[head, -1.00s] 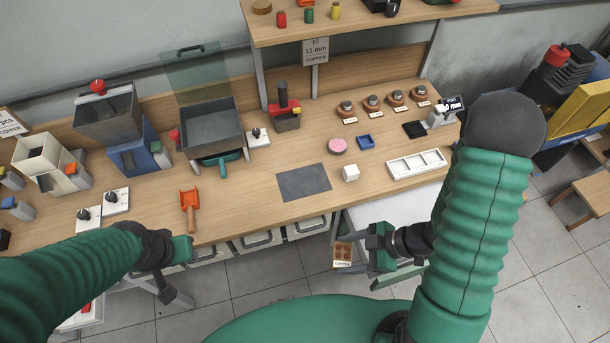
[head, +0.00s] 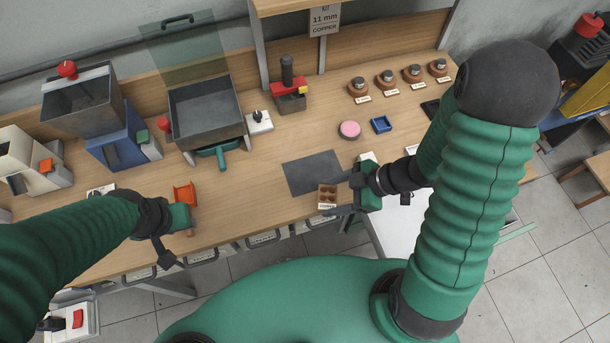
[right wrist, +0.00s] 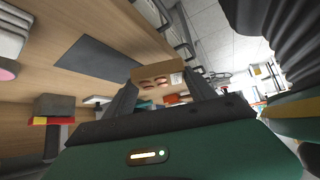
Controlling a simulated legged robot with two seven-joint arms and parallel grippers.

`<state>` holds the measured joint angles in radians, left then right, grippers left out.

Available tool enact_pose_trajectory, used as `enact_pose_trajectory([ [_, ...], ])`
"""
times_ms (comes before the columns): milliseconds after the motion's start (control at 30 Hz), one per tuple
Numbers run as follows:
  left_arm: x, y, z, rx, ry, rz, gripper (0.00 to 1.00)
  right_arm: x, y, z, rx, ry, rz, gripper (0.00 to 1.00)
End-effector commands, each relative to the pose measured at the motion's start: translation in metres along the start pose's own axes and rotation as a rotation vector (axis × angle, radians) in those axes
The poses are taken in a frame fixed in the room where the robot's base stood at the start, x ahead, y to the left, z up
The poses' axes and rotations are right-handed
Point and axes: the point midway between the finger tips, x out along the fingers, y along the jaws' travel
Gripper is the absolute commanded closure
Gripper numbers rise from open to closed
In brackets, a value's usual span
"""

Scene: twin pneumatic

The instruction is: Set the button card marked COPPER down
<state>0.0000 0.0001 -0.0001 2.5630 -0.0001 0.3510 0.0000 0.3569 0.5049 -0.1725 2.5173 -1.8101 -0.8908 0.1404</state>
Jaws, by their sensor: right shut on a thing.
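The COPPER button card (head: 327,196), a small tan card with several copper-brown buttons and a white label, is in the jaws of my right gripper (head: 342,194). In the head view it shows over the bench's front edge, just below the grey mat (head: 314,172). The right wrist view shows the card (right wrist: 158,72) between both fingers, apparently held above the bench; the exact gap is unclear. My left gripper (head: 172,238) is near the bench's front edge by the orange scoop (head: 186,194). Its fingertips are too unclear to tell open from shut.
The grey mat is bare. A red-and-black press (head: 290,92) and a grey bin (head: 206,112) stand further left. My right arm hides part of the bench.

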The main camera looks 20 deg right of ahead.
Motion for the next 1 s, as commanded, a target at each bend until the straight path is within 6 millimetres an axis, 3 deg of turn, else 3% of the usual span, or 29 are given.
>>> enact_pose_trajectory([
  [233,-0.008,0.000,-0.004,0.000,0.004,0.000,0.64,0.037,0.053,-0.032,-0.002,0.002,-0.003,0.75],
  [500,-0.011,0.000,-0.004,0.000,0.004,0.000,0.64,0.061,0.083,-0.052,-0.001,0.003,-0.001,0.75],
  [633,-0.002,0.000,-0.002,0.000,0.004,0.000,0.64,0.081,0.081,-0.028,0.007,0.002,-0.002,0.75],
  [967,-0.003,0.000,-0.002,0.000,0.004,0.000,0.64,0.085,0.081,-0.024,0.002,0.002,0.000,0.75],
  [1000,-0.003,0.000,-0.002,0.000,0.004,0.000,0.64,0.085,0.081,-0.023,0.002,0.002,0.000,0.33],
])
